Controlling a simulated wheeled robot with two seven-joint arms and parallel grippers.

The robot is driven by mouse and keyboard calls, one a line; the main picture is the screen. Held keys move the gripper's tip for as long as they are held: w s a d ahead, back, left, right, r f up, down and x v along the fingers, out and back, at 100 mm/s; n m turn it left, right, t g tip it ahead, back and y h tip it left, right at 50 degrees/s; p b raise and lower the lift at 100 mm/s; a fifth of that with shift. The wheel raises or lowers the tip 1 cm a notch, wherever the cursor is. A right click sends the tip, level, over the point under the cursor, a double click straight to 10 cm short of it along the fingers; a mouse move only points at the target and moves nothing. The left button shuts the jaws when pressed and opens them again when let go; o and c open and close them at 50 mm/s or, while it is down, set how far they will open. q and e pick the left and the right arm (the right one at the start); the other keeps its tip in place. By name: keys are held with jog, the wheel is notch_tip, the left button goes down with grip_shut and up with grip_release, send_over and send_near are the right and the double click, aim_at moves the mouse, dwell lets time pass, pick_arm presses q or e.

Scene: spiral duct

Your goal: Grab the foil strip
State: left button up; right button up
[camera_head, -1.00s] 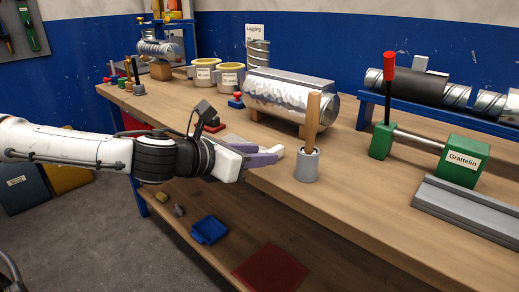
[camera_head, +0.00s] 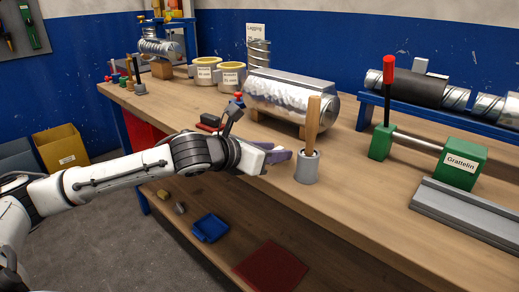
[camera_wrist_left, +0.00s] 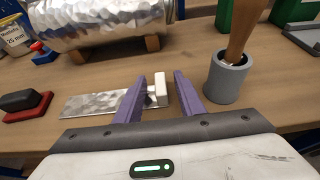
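The foil strip (camera_wrist_left: 90,105) lies flat on the bench in the left wrist view, a shiny flat strip. A small white block (camera_wrist_left: 161,88) stands at its right end; I cannot tell whether they are joined. My left gripper (camera_wrist_left: 160,80) is open, its two purple fingers apart. The left finger overlaps the strip in the picture, and the white block shows between the fingers. In the head view, my left gripper (camera_head: 280,156) is low over the front part of the bench, and the arm hides the strip. My right gripper is not in view.
A grey pot (camera_head: 307,168) with a wooden-handled tool stands close right of the fingers. A foil-covered duct (camera_head: 285,95) on wooden supports lies behind. A red block with a black top (camera_wrist_left: 27,103) is to the left. The bench's front edge is near.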

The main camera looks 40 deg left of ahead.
pick_arm(q)
jog(key=shift+w+f, duration=0.2)
jog(key=shift+w, duration=0.25)
grip_shut()
